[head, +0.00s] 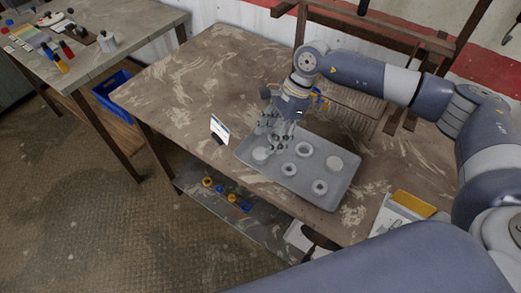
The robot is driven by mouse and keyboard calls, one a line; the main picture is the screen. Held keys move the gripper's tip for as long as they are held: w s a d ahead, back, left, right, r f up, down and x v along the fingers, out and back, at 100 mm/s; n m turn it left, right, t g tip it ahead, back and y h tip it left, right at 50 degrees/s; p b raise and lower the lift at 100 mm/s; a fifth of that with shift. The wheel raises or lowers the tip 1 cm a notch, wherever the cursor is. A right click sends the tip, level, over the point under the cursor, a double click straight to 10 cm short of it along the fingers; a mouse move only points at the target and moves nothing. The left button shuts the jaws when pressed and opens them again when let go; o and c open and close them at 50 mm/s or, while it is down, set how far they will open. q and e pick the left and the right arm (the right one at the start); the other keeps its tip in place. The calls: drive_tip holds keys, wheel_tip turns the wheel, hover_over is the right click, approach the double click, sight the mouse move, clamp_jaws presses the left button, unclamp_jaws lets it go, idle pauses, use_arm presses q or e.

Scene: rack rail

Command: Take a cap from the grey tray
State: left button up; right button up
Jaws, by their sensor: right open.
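The grey tray (325,198) lies on the brown worktable. It holds several round pale pieces. Some are rings with a hole, such as the one at the near side (320,187); others look like solid discs, such as the cap (335,163) at the right and the cap (261,154) at the left. My right gripper (272,148) points down over the tray's left end, close to the left cap. It is open, and its fingers partly hide that end of the tray. Whether it touches a piece I cannot tell. My left gripper is not in view.
A white and yellow item (412,204) lies at the table's right. A wooden rack (400,60) stands behind. The worktable's left part (200,80) is clear. Another table (85,65) carries small items.

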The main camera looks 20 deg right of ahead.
sight(260, 153)
drive_tip(key=shift+a+f, duration=0.2)
drive_tip(key=shift+f, duration=0.4)
drive_tip(key=p+x, duration=0.1)
drive_tip(key=x, duration=0.1)
drive_tip(key=p+x, duration=0.1)
drive_tip(key=x, duration=0.1)
drive_tip(key=shift+w+a+f+p, duration=0.15)
drive_tip(key=shift+w+f+p, duration=0.05)
drive_tip(key=shift+p, duration=0.15)
drive_tip(key=shift+a+f, duration=0.1)
drive_tip(key=shift+f, duration=0.25)
drive_tip(key=shift+c, duration=0.8)
drive_tip(key=c, duration=0.4)
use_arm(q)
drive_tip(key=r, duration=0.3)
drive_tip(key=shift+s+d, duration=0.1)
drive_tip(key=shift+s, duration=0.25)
use_arm(e)
drive_tip(key=shift+c, duration=0.9)
